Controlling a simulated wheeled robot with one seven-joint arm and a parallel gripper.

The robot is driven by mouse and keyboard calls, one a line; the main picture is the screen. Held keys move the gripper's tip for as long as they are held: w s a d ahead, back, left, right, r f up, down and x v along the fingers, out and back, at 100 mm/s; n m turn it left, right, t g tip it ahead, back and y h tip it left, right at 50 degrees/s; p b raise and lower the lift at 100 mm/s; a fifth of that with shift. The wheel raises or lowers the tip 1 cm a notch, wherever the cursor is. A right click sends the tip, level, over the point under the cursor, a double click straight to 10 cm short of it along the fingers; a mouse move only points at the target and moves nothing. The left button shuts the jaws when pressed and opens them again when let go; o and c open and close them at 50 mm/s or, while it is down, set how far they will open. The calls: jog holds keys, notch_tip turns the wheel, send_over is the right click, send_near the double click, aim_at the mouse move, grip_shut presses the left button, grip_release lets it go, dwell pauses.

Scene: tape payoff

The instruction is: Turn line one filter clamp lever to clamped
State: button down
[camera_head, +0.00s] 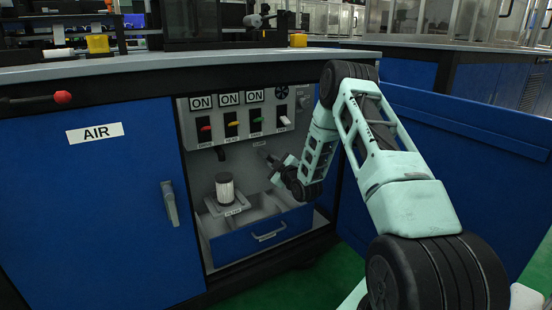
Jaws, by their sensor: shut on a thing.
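My arm reaches into the open cabinet bay from the right. My gripper (272,163) is at the grey back panel, below the switch row and under a small label. It is shut on a small part there, which looks like the filter clamp lever; the fingers and wrist mostly hide it, so its angle cannot be told. A white pleated filter (225,189) with a dark cap stands upright on a small labelled holder (229,209), left of my gripper and apart from it.
Above are switches with red (206,128), yellow (233,124) and green (256,119) levers under ON signs. A blue drawer (262,233) is below. The blue AIR door (97,190) is shut at left; an open blue door (460,160) stands behind my arm at right.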

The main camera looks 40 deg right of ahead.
aim_at(260, 164)
jog(key=shift+w+a+f+m+p, duration=0.1)
jog(key=shift+a+f+m+p, duration=0.35)
jog(key=shift+m, duration=1.05)
jog(key=shift+w+a+f+m+p, duration=0.1)
jog(key=shift+a+m+p, duration=0.65)
jog(key=shift+m, duration=0.75)
jog(key=shift+w+a+f+m+p, duration=0.1)
jog(key=shift+a+f+m+p, duration=0.3)
jog(key=shift+m, duration=1.1)
jog(key=shift+a+r, duration=0.1)
jog(key=c, duration=1.4)
grip_release()
jog(key=shift+r, duration=0.1)
jog(key=p+v, duration=0.5)
jog(key=v, duration=1.2)
jog(key=shift+s+a+p, duration=0.15)
jog(key=shift+p, duration=0.15)
